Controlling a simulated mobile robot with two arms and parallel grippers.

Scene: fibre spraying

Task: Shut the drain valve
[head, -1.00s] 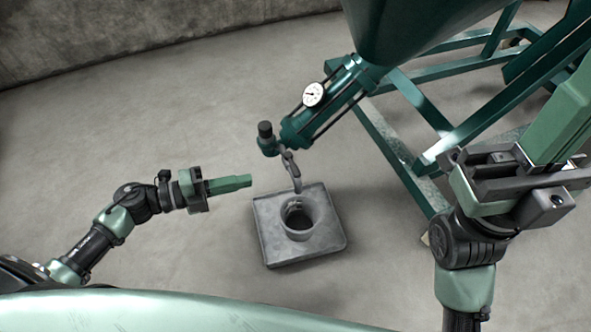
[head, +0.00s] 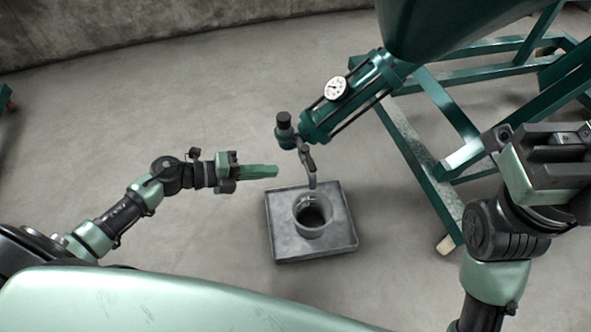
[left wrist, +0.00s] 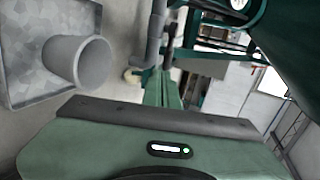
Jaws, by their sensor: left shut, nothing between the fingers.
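The drain valve (head: 288,130) sits at the low end of a tilted green cylinder (head: 345,100). It has a black cap, and a grey curved spout (head: 308,160) hangs from it over a grey bucket (head: 311,222). My left gripper (head: 276,170) is shut and empty, a little left of the spout and apart from it. In the left wrist view my left fingers (left wrist: 163,88) lie together, with the grey spout (left wrist: 154,40) just beyond them. My right gripper (head: 550,150) is at the right edge, partly cut off; its fingers cannot be made out.
The bucket stands on a square grey metal tray (head: 340,242) on the concrete floor. A round gauge (head: 336,88) is on the cylinder below a green hopper (head: 445,25). A green steel frame (head: 420,150) stands at right.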

